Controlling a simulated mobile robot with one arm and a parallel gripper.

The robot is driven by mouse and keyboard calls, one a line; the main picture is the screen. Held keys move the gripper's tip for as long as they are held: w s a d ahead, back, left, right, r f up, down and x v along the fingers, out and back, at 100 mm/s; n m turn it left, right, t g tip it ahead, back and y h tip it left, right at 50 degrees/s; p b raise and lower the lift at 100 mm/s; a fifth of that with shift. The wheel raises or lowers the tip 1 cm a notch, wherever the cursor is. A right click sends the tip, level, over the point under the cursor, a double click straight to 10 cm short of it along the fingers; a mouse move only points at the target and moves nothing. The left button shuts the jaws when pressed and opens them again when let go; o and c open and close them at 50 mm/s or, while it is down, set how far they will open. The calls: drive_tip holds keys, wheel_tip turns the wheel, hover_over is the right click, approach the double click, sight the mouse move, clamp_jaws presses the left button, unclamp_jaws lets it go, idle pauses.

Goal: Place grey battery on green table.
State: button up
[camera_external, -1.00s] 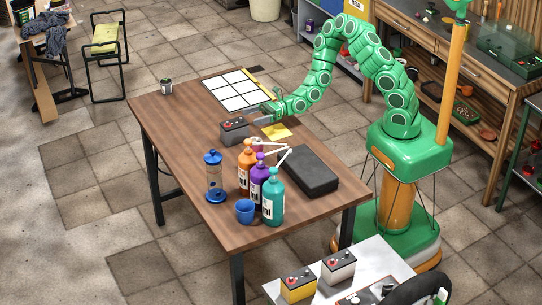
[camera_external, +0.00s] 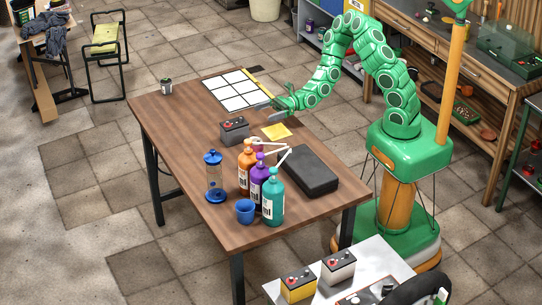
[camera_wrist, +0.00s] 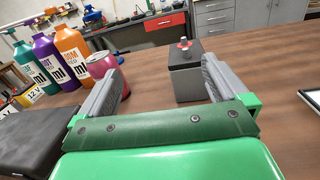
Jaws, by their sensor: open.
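The grey battery (camera_external: 234,131), with a dark top and a red terminal, stands upright on the brown wooden table (camera_external: 185,135). In the wrist view the battery (camera_wrist: 187,82) stands ahead, right of centre, close to the right finger. My gripper (camera_external: 264,106) is open and empty, above the table and to the upper right of the battery. Both fingers (camera_wrist: 161,72) show in the wrist view, spread apart with nothing between them. A table with green legs (camera_external: 518,152) is partly visible at the right edge; its top is grey.
Orange (camera_external: 246,160), purple (camera_external: 258,182) and teal (camera_external: 273,198) bottles, a blue mug (camera_external: 245,212) and a black case (camera_external: 308,171) crowd the near side. A yellow note (camera_external: 277,131) lies near my gripper. Yellow (camera_external: 298,285) and white (camera_external: 338,266) batteries stand on a white table (camera_external: 372,263).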

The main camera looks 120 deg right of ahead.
drive_tip(key=w+a+r+n+g+y, duration=0.1)
drive_tip(key=a+r+n+g+y, duration=0.1)
drive_tip(key=a+r+n+y, duration=0.35)
drive_tip(key=a+r+n+g+y, duration=0.1)
drive_tip(key=a+r+n+y, duration=0.15)
drive_tip(key=a, duration=0.55)
drive_tip(key=w+a+r+n+g+y, duration=0.1)
drive_tip(key=a+r+n+g+y, duration=0.2)
drive_tip(key=a, duration=0.4)
drive_tip(key=s+a+r+n+g+y, duration=0.1)
drive_tip(key=s+a+r+n+g, duration=0.1)
drive_tip(key=s+a+n+g, duration=0.35)
drive_tip(key=s+a+r+n+g+y, duration=0.25)
drive_tip(key=a+n, duration=0.35)
drive_tip(key=a, duration=0.4)
drive_tip(key=s+a+n+g+h, duration=0.3)
drive_tip(key=s+n+g, duration=0.1)
drive_tip(key=s, duration=0.3)
drive_tip(key=s+a+n+g+h, duration=0.25)
drive_tip(key=s+n+h, duration=0.2)
drive_tip(key=s, duration=0.35)
drive_tip(key=s+d+r+n+h, duration=0.2)
drive_tip(key=s+d+n+h, duration=0.2)
drive_tip(key=s+d+h, duration=0.4)
drive_tip(key=shift+s+d+r+n, duration=0.15)
drive_tip(key=shift+d+r+n, duration=0.25)
drive_tip(key=shift+d, duration=0.5)
